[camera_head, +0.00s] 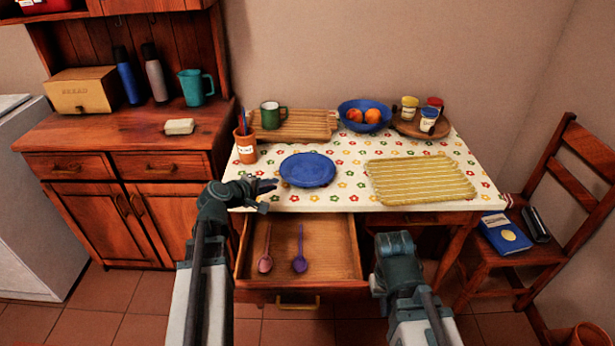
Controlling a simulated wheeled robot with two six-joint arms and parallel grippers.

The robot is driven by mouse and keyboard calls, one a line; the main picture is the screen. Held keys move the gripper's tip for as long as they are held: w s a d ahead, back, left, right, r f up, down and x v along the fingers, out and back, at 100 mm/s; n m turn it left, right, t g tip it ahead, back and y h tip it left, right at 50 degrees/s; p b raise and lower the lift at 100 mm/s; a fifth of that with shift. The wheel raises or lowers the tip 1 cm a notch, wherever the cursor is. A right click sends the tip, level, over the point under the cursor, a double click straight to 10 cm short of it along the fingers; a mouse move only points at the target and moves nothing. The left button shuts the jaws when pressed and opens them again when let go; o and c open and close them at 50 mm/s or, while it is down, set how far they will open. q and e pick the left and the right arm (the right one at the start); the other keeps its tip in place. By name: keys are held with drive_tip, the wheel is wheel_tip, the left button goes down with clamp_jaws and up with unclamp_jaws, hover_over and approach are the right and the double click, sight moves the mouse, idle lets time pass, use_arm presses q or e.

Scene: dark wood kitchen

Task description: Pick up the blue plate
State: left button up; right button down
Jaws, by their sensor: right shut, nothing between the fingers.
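The blue plate (307,169) lies flat on the flowered tablecloth, near the table's front edge and left of the woven mat. My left gripper (270,194) is at the front left of the plate, by the table's front edge. Its fingers are apart and point right toward the plate, with nothing between them. My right gripper (394,242) is in front of the table, right of the open drawer, well away from the plate. It is shut and empty; its fingertips are hard to make out.
The open drawer (340,262) juts out below the plate, holding a pink spoon (265,262) and a purple spoon (300,262). Around the plate are a pencil pot (245,148), cutting board (300,126), blue fruit bowl (348,108) and yellow woven mat (420,180). A chair (510,250) stands right.

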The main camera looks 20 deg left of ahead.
sight(285, 188)
use_arm(q)
drive_tip(key=shift+b+x, duration=0.4)
drive_tip(key=shift+x, duration=1.1)
drive_tip(key=b+x, duration=0.2)
drive_tip(key=x, duration=0.3)
drive_tip(key=shift+w+a+f+b, duration=0.1)
drive_tip(key=shift+a+f+b, duration=0.05)
drive_tip(key=shift+b, duration=0.15)
clamp_jaws()
idle(0.4)
